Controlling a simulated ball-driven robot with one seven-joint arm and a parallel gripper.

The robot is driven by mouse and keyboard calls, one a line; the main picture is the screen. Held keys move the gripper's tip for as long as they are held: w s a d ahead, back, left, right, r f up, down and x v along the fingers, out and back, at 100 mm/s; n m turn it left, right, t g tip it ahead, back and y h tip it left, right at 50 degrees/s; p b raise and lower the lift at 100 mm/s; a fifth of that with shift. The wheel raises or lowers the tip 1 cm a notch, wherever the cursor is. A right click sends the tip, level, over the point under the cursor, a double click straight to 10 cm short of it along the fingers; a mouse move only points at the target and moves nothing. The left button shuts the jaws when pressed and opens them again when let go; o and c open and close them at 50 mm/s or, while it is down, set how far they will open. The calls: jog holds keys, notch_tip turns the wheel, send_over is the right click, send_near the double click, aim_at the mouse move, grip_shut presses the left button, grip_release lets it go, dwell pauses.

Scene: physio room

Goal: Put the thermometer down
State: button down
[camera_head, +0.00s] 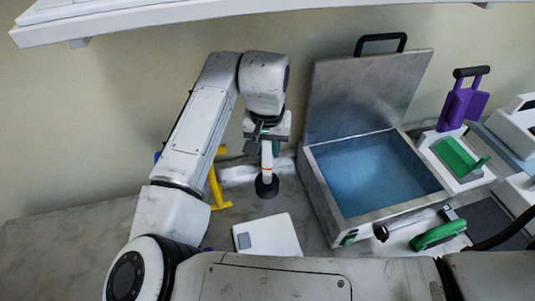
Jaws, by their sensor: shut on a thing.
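My gripper (267,137) points down over the counter, left of the open metal tank. The stick hangs upright below the fingers. Its lower end meets a round black piece (267,187) at counter level; I cannot tell whether this is part of the stick or a separate holder. The fingers hide the stick's upper end.
The metal tank (318,203) has its lid (365,92) raised and blue water (375,175) inside. A white flat device (267,236) lies in front of my gripper. A yellow tool (216,187) stands left. Purple-handled (463,103) and green (440,233) items are right. A shelf (180,18) hangs above.

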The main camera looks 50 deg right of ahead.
jog(key=shift+f, duration=1.85)
jog(key=c, duration=0.8)
grip_release()
jog(key=shift+s+a+r+b, duration=0.1)
jog(key=shift+a+r, duration=0.05)
jog(key=shift+r, duration=1.15)
jog(key=shift+s+a+r+b, duration=0.1)
jog(key=shift+r+b, duration=0.05)
jog(key=shift+r, duration=1.1)
jog(key=shift+s+a+r+b, duration=0.1)
jog(key=shift+a+r, duration=0.05)
jog(key=shift+r, duration=1.15)
